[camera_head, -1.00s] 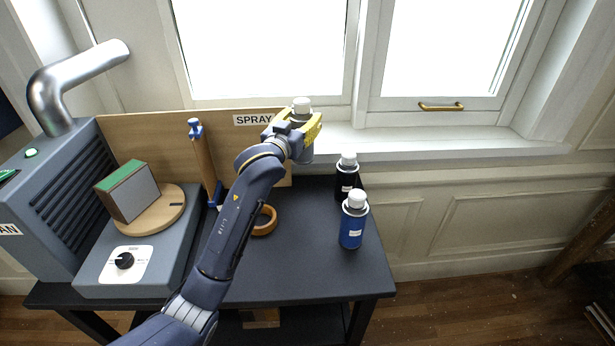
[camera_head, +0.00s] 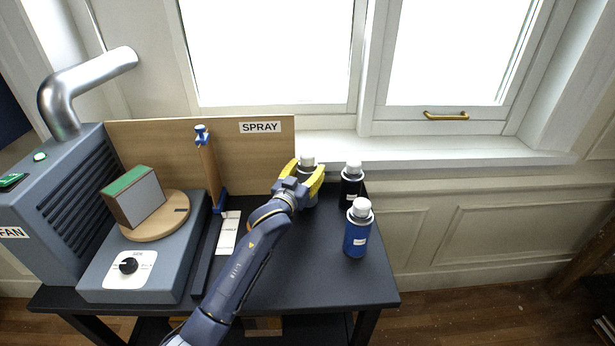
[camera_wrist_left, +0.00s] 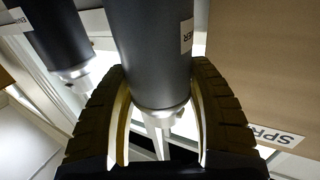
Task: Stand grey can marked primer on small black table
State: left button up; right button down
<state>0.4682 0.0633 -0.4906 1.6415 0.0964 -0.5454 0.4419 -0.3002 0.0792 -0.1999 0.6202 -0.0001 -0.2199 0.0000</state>
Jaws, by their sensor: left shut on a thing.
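The grey can (camera_head: 307,163) with a white cap is upright in the yellow fingers of my left gripper (camera_head: 306,172), which is shut on it. They are over the back right of the small black table (camera_head: 320,278), left of the black can. My gripper and arm hide most of the can, so I cannot tell whether its base touches the table. In the left wrist view the dark grey can (camera_wrist_left: 150,60) sits between both fingers, with the end of its label reading "ER". My right gripper is out of view.
A black can (camera_head: 351,188) stands close right of the held can, and a blue can (camera_head: 356,235) stands in front of it. Left are a SPRAY board (camera_head: 260,150), a turntable (camera_head: 160,220) with a block, and a fan unit (camera_head: 60,200). The table's front right is clear.

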pick_arm(q)
jog(key=shift+f, duration=1.2)
jog(key=o, duration=1.5)
jog(key=shift+f, duration=0.1)
jog(key=shift+o, duration=0.2)
jog(key=shift+s, duration=0.1)
jog(key=v, duration=1.2)
